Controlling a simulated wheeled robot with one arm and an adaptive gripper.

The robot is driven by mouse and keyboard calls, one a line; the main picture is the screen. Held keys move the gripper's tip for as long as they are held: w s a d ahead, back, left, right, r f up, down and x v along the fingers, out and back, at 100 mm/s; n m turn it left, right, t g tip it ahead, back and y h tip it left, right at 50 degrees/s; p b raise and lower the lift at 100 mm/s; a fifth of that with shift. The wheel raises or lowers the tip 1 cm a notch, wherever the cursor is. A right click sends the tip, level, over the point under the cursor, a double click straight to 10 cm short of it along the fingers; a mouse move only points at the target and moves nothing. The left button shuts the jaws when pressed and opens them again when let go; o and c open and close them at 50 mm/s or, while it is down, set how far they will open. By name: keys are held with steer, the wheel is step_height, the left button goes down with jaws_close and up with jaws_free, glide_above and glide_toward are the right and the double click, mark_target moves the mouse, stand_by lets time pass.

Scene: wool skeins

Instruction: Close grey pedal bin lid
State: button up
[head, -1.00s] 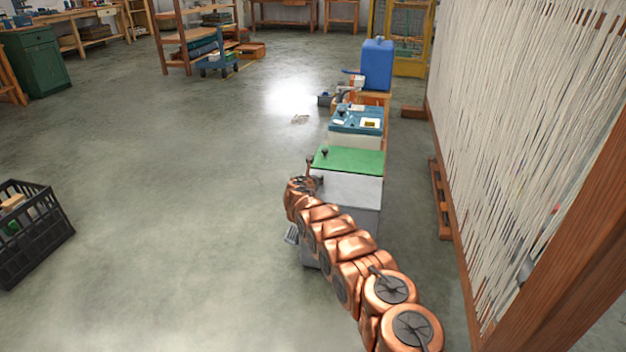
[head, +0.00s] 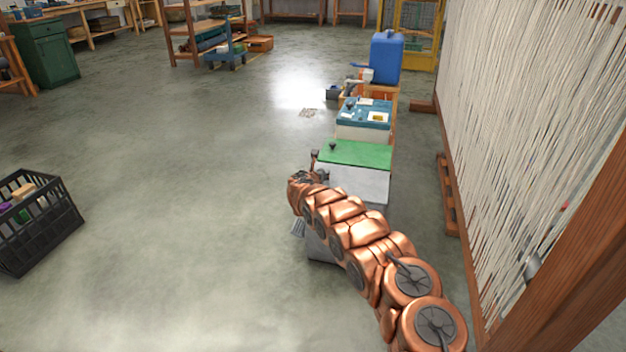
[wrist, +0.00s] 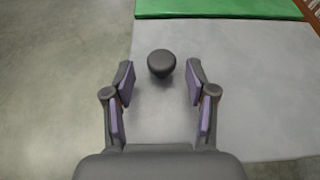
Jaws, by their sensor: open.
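The grey pedal bin (head: 322,246) stands in front of me, partly hidden behind my arm. Its pale grey lid panel (head: 362,184) shows just before a green lid; I cannot tell how far it is tilted. In the wrist view the grey lid (wrist: 245,85) fills the middle and right, with a dark round knob (wrist: 161,62) near its left side. My gripper (wrist: 159,80) is open and empty, one finger on each side of the knob's near side. The knob lies around the line of the fingertips; contact is not visible. A pedal (head: 297,228) sticks out low at the bin's left.
Behind stand a green-lidded bin (head: 355,152), a blue-topped bin (head: 362,113) and a blue canister (head: 386,58). A loom with pale threads (head: 530,110) closes off the right. A black crate (head: 45,225) stands at left. The floor between is clear.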

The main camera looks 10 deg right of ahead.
steer(key=shift+v, duration=3.1)
steer(key=shift+s+a+r, duration=0.35)
steer(key=shift+s+a, duration=0.05)
steer(key=shift+s, duration=0.1)
steer(key=shift+s+a+r, duration=0.1)
steer(key=shift+s+a, duration=0.05)
steer(key=shift+s, duration=0.35)
